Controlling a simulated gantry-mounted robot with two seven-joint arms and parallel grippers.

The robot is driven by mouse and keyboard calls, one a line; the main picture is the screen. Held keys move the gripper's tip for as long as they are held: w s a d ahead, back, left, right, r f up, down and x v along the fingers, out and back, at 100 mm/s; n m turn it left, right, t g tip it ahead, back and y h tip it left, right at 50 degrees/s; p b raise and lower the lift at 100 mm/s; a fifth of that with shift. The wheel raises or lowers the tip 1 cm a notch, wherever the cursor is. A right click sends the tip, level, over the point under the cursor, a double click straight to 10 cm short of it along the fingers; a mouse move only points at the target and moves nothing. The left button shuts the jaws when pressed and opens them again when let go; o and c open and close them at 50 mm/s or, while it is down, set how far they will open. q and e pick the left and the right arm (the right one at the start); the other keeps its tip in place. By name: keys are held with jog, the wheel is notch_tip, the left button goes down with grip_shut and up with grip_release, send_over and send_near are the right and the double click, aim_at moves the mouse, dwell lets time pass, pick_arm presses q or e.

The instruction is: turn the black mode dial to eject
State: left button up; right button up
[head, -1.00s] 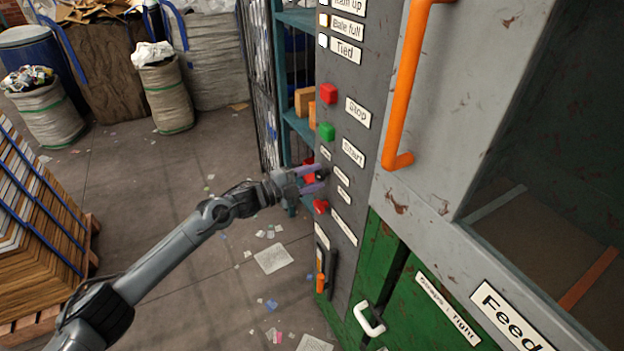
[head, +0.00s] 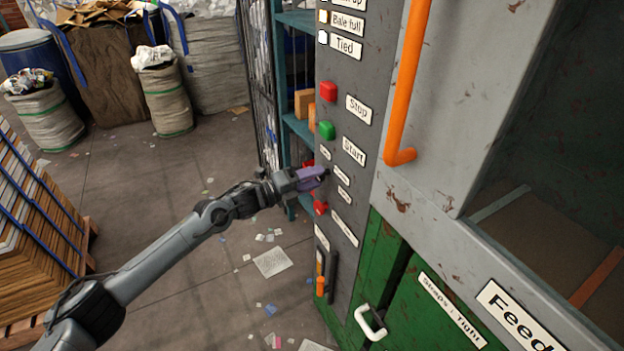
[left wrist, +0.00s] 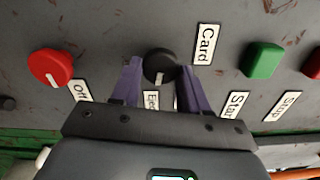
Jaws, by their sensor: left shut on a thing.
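The black mode dial (left wrist: 160,66) sits on the grey control panel (left wrist: 110,25). Its white pointer mark faces down in the left wrist view, roughly toward the "Eject" label (left wrist: 152,99), which is partly hidden by my gripper. The "Card" label (left wrist: 205,44) is at the dial's upper right there. My left gripper (left wrist: 159,80) has one purple finger on each side of the dial and is shut on it. My right gripper is not in view.
A red rotary switch (left wrist: 50,68) and a green button (left wrist: 262,60) flank the dial. The red stop button (head: 328,91) is higher on the panel. An orange handle (head: 405,90) stands out at right. Open floor lies left of the panel.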

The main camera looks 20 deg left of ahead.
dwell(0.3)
pick_arm(q)
jog(key=o, duration=1)
jog(key=shift+o, duration=0.2)
jog(key=p+v, duration=0.2)
jog(key=v, duration=0.9)
jog(key=shift+w, duration=0.1)
